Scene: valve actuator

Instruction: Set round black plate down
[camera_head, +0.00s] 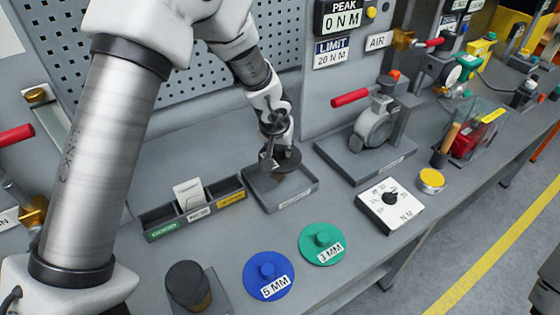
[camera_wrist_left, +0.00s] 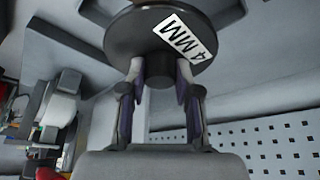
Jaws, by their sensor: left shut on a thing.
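The round black plate (camera_head: 290,160) is in my left gripper (camera_head: 272,148), over a shallow grey tray (camera_head: 312,186) on the bench. In the left wrist view the plate (camera_wrist_left: 125,42) carries a white "4 MM" label, and the two fingers of my left gripper (camera_wrist_left: 160,72) are shut on its central knob. The plate looks roughly level and close above the tray floor; I cannot tell whether it touches. My right gripper is not in view.
A blue "5 MM" plate (camera_head: 268,285) and a green "3 MM" plate (camera_head: 321,252) lie in front. A divided bin (camera_head: 165,231) stands left of the tray. A red-handled valve fixture (camera_head: 375,128) and a white dial box (camera_head: 383,214) are to the right.

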